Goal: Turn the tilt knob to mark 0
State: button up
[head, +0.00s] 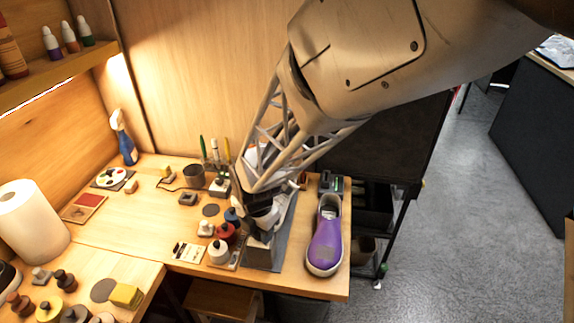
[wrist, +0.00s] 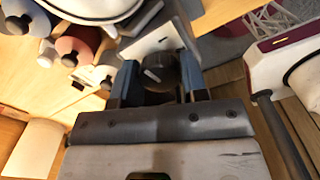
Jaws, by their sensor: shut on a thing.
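The tilt knob (wrist: 158,70) is a dark round knob with a pale pointer line, in the upper middle of the wrist view. A white plate (wrist: 150,42) shows behind it; I cannot read any marks on it. My gripper (wrist: 161,78) has one finger on each side of the knob and is shut on it. In the head view my gripper (head: 262,228) is low at the grey stand (head: 264,255) near the table's front edge. The knob is hidden there behind my arm.
A purple shoe (head: 325,244) stands just right of the stand. Red and white bottles (head: 227,232) stand close on the left. A paper roll (head: 31,221) and a blue spray bottle (head: 124,140) are farther left. The table's right edge is near the purple shoe.

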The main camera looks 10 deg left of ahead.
jog(key=shift+n, duration=0.5)
jog(key=shift+n, duration=1.8)
jog(key=o, duration=0.7)
jog(key=shift+m, duration=0.3)
jog(key=shift+m, duration=2)
